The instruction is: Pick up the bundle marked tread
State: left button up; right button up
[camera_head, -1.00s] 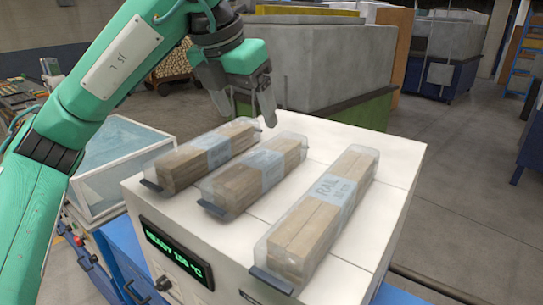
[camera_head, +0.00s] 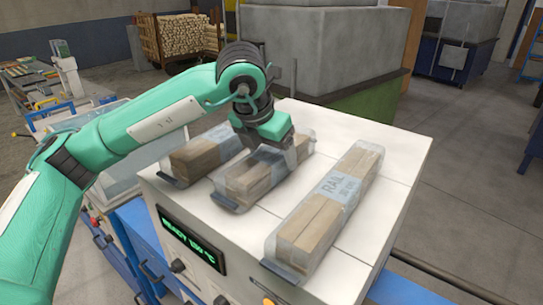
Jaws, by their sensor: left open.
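Three wrapped wood bundles lie side by side on a white machine top (camera_head: 358,250). The right bundle (camera_head: 325,212) has a label reading RAIL. The middle bundle (camera_head: 246,184) lies under my left gripper (camera_head: 270,152), which hides most of its label. The left bundle (camera_head: 196,157) is partly behind my arm, and its label is mostly covered. I cannot read the word tread on any bundle. My left gripper is open, pointing down at the middle bundle's far half; whether it touches the wrap I cannot tell. My right gripper is not in view.
The machine front has a green display (camera_head: 188,240) reading READY. A clear-lidded box (camera_head: 100,150) stands to the left. A large grey block (camera_head: 325,48) stands behind the machine. The machine top is free right of the RAIL bundle.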

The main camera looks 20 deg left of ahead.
aim_at(272, 153)
pick_arm(q)
jog(key=shift+w+f, duration=0.1)
jog(key=shift+f, duration=0.3)
jog(key=shift+d, duration=0.1)
jog(key=shift+c, duration=0.5)
jog(key=c, duration=1.2)
jog(key=shift+r, duration=0.1)
jog(key=shift+r, duration=0.6)
notch_tip(272, 153, up, 19)
jog(key=b, duration=0.4)
